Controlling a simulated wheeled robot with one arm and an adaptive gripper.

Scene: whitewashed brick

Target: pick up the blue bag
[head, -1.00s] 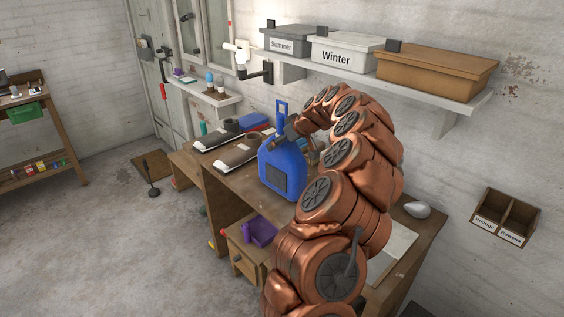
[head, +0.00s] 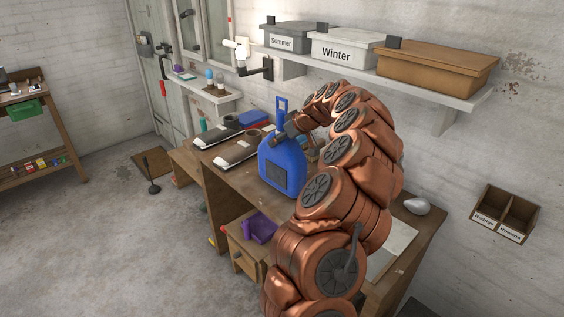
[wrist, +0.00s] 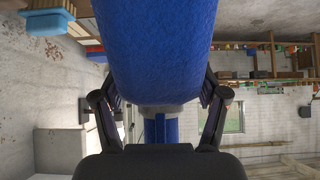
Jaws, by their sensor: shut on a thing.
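The blue bag (head: 283,168) is upright over the workbench, with a dark patch on its front and a tall blue loop on top. My gripper (head: 280,139) is at its neck, below the loop, and is shut on it. In the wrist view the blue bag (wrist: 158,45) fills the upper middle, and my gripper (wrist: 162,98) has one finger on each side of it. Whether the bag's underside touches the bench is not clear in the head view.
The wooden workbench (head: 222,178) holds dark-and-white packets (head: 237,150) behind the bag and a grey mouse-like object (head: 417,206) at right. A wall shelf with a Winter box (head: 345,47) hangs above. A purple bin (head: 262,228) is below.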

